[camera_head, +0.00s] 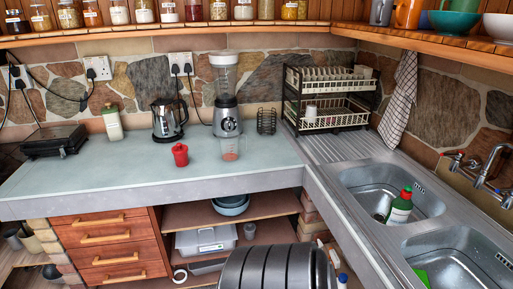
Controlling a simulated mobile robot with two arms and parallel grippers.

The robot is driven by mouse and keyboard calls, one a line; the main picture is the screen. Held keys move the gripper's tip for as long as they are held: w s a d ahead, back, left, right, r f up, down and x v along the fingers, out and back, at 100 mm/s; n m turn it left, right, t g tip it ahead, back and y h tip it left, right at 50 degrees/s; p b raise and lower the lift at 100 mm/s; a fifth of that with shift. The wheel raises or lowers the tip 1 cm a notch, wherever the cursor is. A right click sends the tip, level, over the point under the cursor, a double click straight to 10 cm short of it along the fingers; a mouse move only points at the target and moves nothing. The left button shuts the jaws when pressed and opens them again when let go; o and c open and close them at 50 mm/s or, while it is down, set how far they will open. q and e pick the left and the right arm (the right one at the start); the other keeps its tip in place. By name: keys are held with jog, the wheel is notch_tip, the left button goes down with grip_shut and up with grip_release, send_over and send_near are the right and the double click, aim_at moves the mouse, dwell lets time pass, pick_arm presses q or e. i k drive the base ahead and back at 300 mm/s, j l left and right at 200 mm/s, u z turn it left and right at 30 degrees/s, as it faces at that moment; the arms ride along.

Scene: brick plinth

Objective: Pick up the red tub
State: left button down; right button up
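A small red tub (180,155) stands upright on the pale grey-green counter (85,181), near the front of its middle part. It has a narrower red top. The kettle stands behind it and a clear cup with something reddish in it (229,150) stands to its right, apart from it. Nothing touches the tub that I can see. Neither my left nor my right gripper is in view.
A silver kettle (167,122), a blender (226,100) and a green-and-white canister (112,122) stand behind the tub. A dark scale-like appliance (54,140) is at the left. The counter left of the tub is clear. A dish rack (327,118) and sinks are right.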

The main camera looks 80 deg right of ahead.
aim_at(181, 160)
jog(key=z, duration=1.95)
jog(key=i+j+z, duration=0.15)
jog(key=i+j, duration=0.1)
jog(key=i, duration=0.1)
